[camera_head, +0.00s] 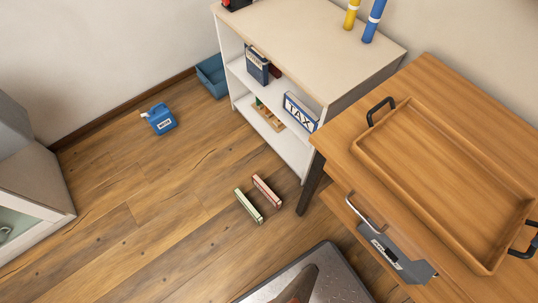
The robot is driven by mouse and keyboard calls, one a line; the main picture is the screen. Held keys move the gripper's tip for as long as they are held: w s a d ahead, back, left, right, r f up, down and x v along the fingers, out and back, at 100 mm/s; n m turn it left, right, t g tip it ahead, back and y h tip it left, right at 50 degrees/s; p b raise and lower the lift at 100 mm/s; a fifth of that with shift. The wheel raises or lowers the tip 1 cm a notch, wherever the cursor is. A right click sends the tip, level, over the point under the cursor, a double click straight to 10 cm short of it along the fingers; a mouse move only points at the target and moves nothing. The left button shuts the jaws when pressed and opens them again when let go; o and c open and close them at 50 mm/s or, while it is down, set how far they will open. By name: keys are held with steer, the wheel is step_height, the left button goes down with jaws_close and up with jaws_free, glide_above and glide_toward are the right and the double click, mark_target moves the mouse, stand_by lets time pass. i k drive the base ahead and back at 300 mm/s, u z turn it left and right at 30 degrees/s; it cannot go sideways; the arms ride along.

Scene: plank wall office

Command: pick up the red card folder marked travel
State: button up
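No folder with a readable "travel" mark shows. A dark red item (275,72) is partly hidden behind dark blue folders (256,66) on the upper shelf of the white shelf unit (310,47); I cannot tell what it is. Two thin, book-like things are on the floor in front of the unit, one with reddish edges (266,190) and one with greenish edges (248,205); no marks on them can be read. A red and black thing (232,4) is cut off at the top edge, on the unit's top. My gripper is not in view.
A wooden desk (440,75) at right bears a tray (440,175) with black handles. A blue box marked TAX (300,111) is on the unit's lower shelf. A blue jug (160,120) and blue bin (212,76) stand on the floor.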

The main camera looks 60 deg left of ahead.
mark_target(273, 200)
steer(key=u, duration=2.45)
steer(key=k, duration=0.5)
steer(key=u, duration=2)
steer(key=i, duration=1.45)
steer(key=z, duration=2.5)
